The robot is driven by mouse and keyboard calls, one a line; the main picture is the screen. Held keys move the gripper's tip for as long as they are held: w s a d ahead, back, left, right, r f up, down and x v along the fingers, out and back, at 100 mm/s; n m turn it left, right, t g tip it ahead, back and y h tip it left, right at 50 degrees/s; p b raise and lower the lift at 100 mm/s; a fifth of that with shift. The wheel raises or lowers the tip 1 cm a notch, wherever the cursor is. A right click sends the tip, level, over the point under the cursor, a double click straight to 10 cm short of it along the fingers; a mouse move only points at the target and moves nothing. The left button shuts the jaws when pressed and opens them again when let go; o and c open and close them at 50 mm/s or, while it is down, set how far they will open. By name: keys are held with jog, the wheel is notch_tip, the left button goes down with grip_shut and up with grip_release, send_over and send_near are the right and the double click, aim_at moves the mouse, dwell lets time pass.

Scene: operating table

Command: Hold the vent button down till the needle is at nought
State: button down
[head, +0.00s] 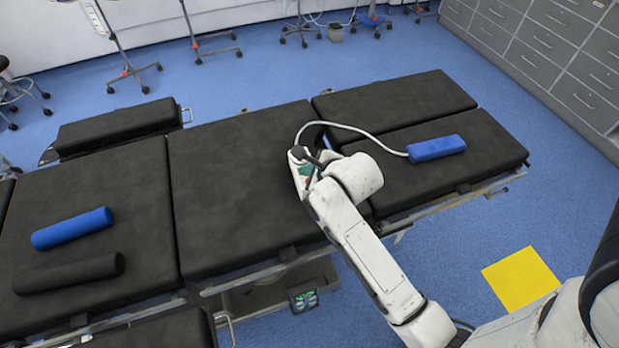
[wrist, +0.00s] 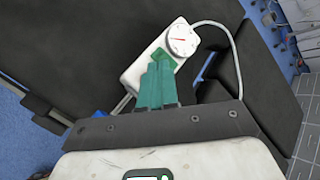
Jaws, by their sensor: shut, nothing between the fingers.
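In the wrist view a white box (wrist: 150,52) bears a round dial (wrist: 182,40) with a reddish needle, lying roughly level; its reading is too small to tell. A green vent button (wrist: 162,56) sits on the box below the dial. My gripper (wrist: 160,66) has its teal fingers together, with the tips at the button's near edge; I cannot tell whether they touch or press it. The fingers hide part of the button and box. In the head view my arm mostly hides the box on the black table.
A pale hose (head: 345,126) curves to a blue cushion-like block (head: 436,148) on the right table section. A blue roll (head: 72,228) and a black roll (head: 70,273) lie at the left. The middle table pad (head: 235,190) is clear. A yellow square (head: 520,279) marks the floor.

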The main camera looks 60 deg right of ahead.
jog(key=shift+r+p, duration=1.85)
jog(key=shift+r, duration=0.35)
jog(key=shift+f, duration=0.1)
jog(key=shift+s+a+f, duration=0.1)
jog(key=shift+a, duration=0.05)
jog(key=s+a+f+n, duration=0.1)
jog(key=n, duration=0.1)
jog(key=s+a+f+n+g, duration=0.1)
jog(key=s+n, duration=0.1)
jog(key=n, duration=0.1)
jog(key=s+a+f+n+g+y, duration=0.1)
jog(key=a+n, duration=0.1)
jog(key=n, duration=0.1)
jog(key=shift+s+a+b, duration=0.1)
jog(key=shift+s+b, duration=0.1)
jog(key=shift+b, duration=0.2)
jog(key=s+a+f+n+g+y, duration=0.1)
jog(key=s+a+f+n+g, duration=0.1)
jog(key=s+a+n, duration=0.2)
jog(key=s+a+f+n+g+y+b, duration=0.1)
jog(key=s+a+f+n+g, duration=0.1)
jog(key=s+n, duration=0.8)
jog(key=a+n+g, duration=0.1)
jog(key=a+n, duration=0.1)
jog(key=n, duration=0.6)
jog(key=shift+s+n+g, duration=0.3)
jog(key=shift+n, duration=0.1)
